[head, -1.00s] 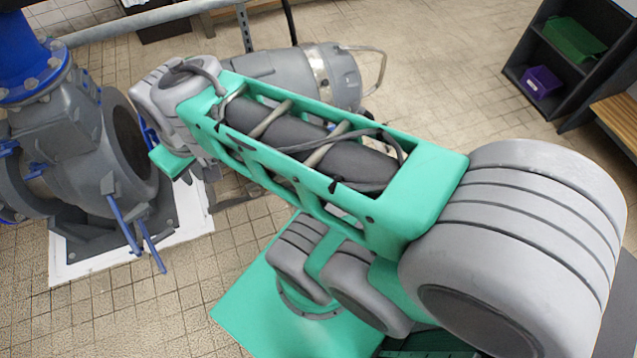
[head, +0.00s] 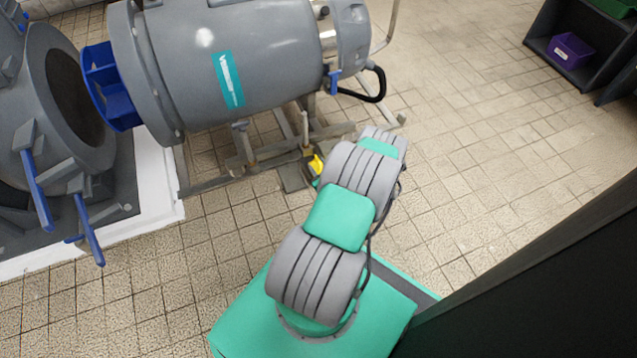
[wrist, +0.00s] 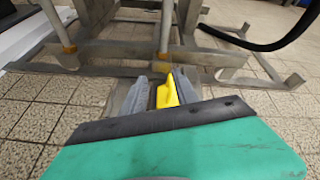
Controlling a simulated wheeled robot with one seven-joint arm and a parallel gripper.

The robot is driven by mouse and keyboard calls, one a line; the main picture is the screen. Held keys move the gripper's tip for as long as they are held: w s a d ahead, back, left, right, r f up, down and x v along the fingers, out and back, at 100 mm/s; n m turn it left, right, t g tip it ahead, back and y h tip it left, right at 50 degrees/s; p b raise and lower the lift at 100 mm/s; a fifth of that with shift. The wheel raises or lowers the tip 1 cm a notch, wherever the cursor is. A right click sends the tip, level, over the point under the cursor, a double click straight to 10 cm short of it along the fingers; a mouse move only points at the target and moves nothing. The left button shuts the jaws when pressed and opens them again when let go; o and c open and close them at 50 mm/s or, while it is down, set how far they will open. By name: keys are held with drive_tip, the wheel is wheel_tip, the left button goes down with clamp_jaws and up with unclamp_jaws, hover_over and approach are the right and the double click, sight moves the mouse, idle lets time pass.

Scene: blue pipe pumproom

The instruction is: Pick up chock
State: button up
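The chock (wrist: 168,93) is a small yellow wedge low by the grey metal frame, shown in the wrist view. It also shows in the head view (head: 317,164), partly hidden by my arm. My gripper (wrist: 160,84) has two grey fingers spread apart in the wrist view. The yellow chock appears between them, nearer the right finger. I cannot tell whether either finger touches it. In the head view my gripper is hidden behind my arm.
A large grey pump (head: 235,62) stands on a metal trolley frame (head: 240,165) above the chock. A black hose (wrist: 275,42) curves at the right. A grey pipe flange with blue bolts (head: 65,95) stands left. Tiled floor is clear at right.

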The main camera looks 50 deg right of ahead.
sight(318, 161)
drive_tip(key=w+d+f+b, duration=0.1)
drive_tip(key=f, duration=0.1)
drive_tip(key=w+d+f+m+b, duration=0.1)
drive_tip(key=d, duration=0.1)
drive_tip(key=w+d+f+m+b, duration=0.1)
drive_tip(key=f+b, duration=0.1)
drive_tip(key=shift+w+d+f+h, duration=0.2)
drive_tip(key=shift+d+f+h, duration=0.15)
drive_tip(key=shift+h, duration=0.05)
drive_tip(key=shift+r, duration=0.1)
clamp_jaws()
idle(1.0)
